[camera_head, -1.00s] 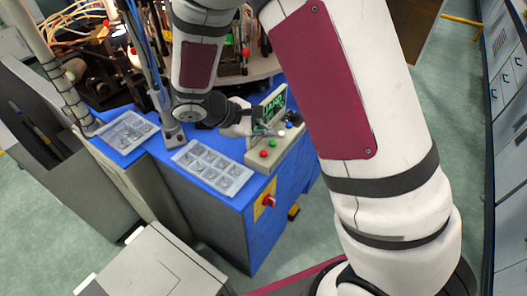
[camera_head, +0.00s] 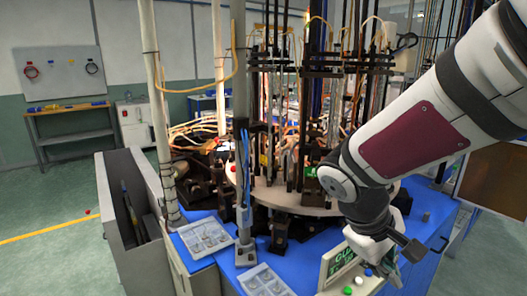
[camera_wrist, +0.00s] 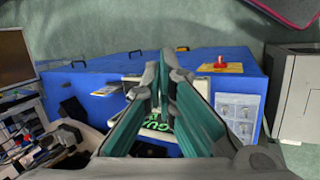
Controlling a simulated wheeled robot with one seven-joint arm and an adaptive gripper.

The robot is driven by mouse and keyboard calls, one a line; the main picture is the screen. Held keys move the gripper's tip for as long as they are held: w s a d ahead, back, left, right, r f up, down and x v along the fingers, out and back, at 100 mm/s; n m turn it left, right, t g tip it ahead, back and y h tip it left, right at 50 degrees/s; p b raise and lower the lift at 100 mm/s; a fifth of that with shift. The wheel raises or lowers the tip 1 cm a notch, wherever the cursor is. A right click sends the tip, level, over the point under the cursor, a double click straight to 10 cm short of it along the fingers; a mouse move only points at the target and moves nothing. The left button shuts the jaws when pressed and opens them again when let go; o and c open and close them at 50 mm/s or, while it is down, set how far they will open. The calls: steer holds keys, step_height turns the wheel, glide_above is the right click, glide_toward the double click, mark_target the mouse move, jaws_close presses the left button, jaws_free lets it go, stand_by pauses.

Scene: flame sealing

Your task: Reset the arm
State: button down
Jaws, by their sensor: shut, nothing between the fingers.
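My gripper (camera_head: 412,250) is at the right of the head view, at the end of my white arm, over the button panel on the blue table (camera_head: 232,282). In the wrist view its two green fingers (camera_wrist: 160,66) are together with nothing between them. A green-lettered sign (camera_head: 338,260) stands close by the gripper on the panel. In the wrist view the sign (camera_wrist: 158,127) lies partly hidden behind the fingers.
Two clear compartment trays (camera_head: 205,237) (camera_head: 262,281) sit on the table. A round machine with tall rods (camera_head: 300,195) stands behind. The wrist view shows a red button on a yellow plate (camera_wrist: 220,67) and a grey cabinet (camera_wrist: 297,95). Floor is open at left.

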steer(key=s+a+r+m+t+y, duration=0.1)
steer(key=s+r+m+t+y, duration=0.1)
steer(key=s, duration=0.5)
steer(key=s+a+r+m+t+y, duration=0.1)
steer(key=s+a+r+m+y, duration=0.1)
steer(key=s+r, duration=0.3)
steer(key=shift+s+a+m+t+y, duration=0.25)
steer(key=shift+s+m+t+y, duration=0.15)
steer(key=shift+s+m+y, duration=0.35)
steer(key=shift+s, duration=0.1)
